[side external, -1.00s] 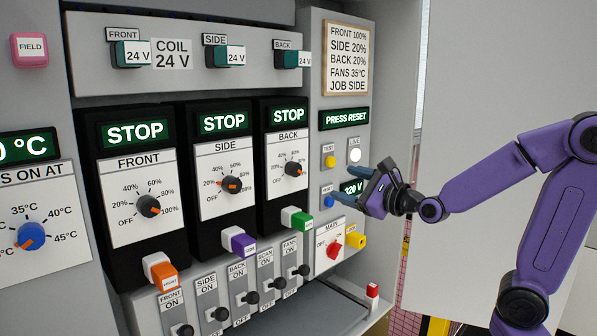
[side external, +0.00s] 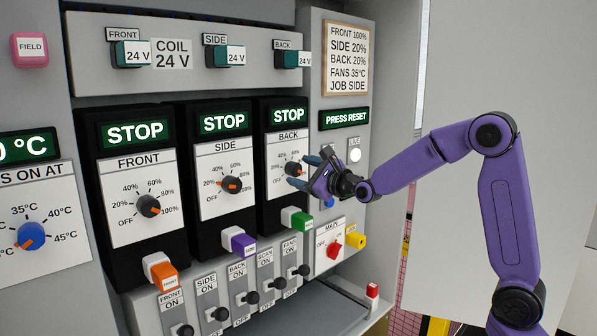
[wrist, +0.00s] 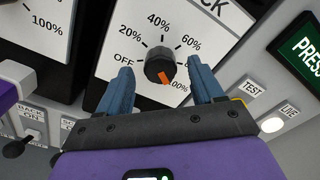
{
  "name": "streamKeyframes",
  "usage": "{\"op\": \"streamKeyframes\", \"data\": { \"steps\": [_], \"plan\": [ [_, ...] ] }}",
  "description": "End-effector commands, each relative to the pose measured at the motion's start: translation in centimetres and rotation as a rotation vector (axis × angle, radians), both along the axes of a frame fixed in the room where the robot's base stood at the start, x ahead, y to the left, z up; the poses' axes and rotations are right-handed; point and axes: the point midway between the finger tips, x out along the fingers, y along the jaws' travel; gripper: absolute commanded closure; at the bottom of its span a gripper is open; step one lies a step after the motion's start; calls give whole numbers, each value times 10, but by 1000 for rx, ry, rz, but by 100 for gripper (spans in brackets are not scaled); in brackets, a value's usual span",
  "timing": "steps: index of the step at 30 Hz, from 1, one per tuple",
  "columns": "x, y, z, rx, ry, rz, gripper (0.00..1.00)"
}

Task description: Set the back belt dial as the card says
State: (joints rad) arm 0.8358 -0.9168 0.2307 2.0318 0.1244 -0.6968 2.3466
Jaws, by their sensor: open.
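The back belt dial (side external: 293,169) is a dark round knob on a white scale plate, under a STOP display. In the wrist view the dial (wrist: 158,66) has its orange mark toward 100%. The card (side external: 347,58) reads front 100%, side 20%, back 20%, fans 35°C, job side. My gripper (side external: 299,172) is open in front of the back dial. In the wrist view its two blue fingers (wrist: 160,72) stand left and right of the knob, with gaps on both sides. How close the fingertips are to the plate is hard to tell.
The side dial (side external: 231,185) and front dial (side external: 148,206) are to the left. A green plug (side external: 297,219) sticks out below the back dial. The red main switch (side external: 333,247) is lower right. A PRESS RESET display (side external: 345,118) is at right.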

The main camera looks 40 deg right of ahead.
Motion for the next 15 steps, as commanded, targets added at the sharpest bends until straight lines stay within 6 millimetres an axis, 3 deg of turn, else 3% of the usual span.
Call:
{"op": "streamKeyframes", "data": {
  "steps": [6,15],
  "plan": [
    [17,0,-1,1,1,0,33],
    [20,0,0,1,0,0,33]
  ]
}}
